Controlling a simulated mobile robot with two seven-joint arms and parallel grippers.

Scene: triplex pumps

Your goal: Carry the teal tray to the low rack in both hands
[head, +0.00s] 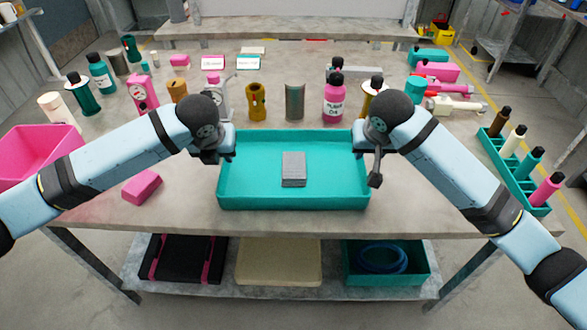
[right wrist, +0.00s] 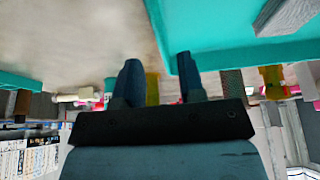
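The teal tray (head: 230,204) sits on the near part of the worktable, with a grey block (head: 293,169) lying inside it. My left gripper (head: 228,152) is at the tray's left wall; its fingertips are too hidden to judge. My right gripper (head: 364,152) is at the tray's right wall. In the right wrist view, its two fingers (right wrist: 160,85) stand apart, with the teal tray's edge (right wrist: 168,45) near and partly between them; contact cannot be told. I cannot tell for certain which piece is the low rack.
Several bottles and pump parts stand behind the tray on the worktable (head: 110,205). A pink bin (head: 35,152) and pink block (head: 142,187) are at left, a teal bottle holder (head: 515,176) at right. A lower shelf (head: 230,292) holds containers. A long low bench (head: 280,29) stands at the back.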

